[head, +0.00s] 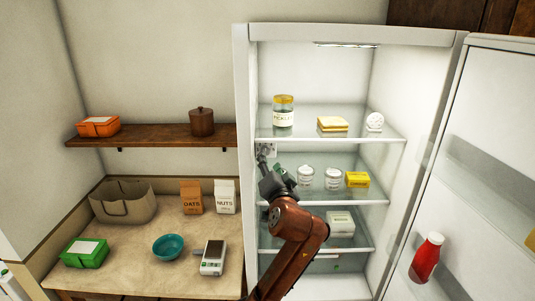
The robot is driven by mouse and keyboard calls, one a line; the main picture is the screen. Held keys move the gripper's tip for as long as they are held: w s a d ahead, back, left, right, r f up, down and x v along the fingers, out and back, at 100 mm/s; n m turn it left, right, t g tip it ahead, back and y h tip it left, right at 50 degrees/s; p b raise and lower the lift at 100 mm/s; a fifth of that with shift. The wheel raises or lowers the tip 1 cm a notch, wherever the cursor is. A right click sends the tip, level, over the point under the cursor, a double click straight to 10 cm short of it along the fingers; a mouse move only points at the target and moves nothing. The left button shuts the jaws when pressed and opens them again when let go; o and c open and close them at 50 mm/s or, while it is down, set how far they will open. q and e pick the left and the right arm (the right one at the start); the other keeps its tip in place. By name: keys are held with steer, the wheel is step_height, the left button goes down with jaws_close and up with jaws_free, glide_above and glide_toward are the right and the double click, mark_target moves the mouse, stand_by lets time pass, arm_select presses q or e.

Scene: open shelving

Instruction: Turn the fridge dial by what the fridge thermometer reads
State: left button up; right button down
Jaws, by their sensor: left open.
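The open fridge (240,120) stands right of centre with its door swung out to the right. A round white thermometer (374,122) stands on its top glass shelf, at the right; its reading is too small to make out. My left gripper (264,156) is inside the fridge by the left wall, just below the top shelf, open. A small pale panel (270,148) shows just behind its fingertips, probably where the dial is. The dial itself is mostly hidden by the gripper, and I cannot tell whether they touch. My right gripper is out of view.
A pickles jar (283,118) and yellow sandwich-like stack (332,124) stand on the top shelf. White jars (306,176) and a yellow pack (357,180) are on the shelf below. A red bottle (426,258) sits in the door. The counter (140,265) at left holds several items.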

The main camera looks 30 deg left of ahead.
mark_target(267, 154)
arm_select(q)
steer(key=x, duration=0.6)
steer(key=shift+w+a+f, duration=0.1)
steer(key=shift+w+a, duration=0.1)
steer(key=shift+w, duration=0.05)
steer(key=shift+c, duration=0.6)
steer(key=c, duration=0.3)
jaws_close()
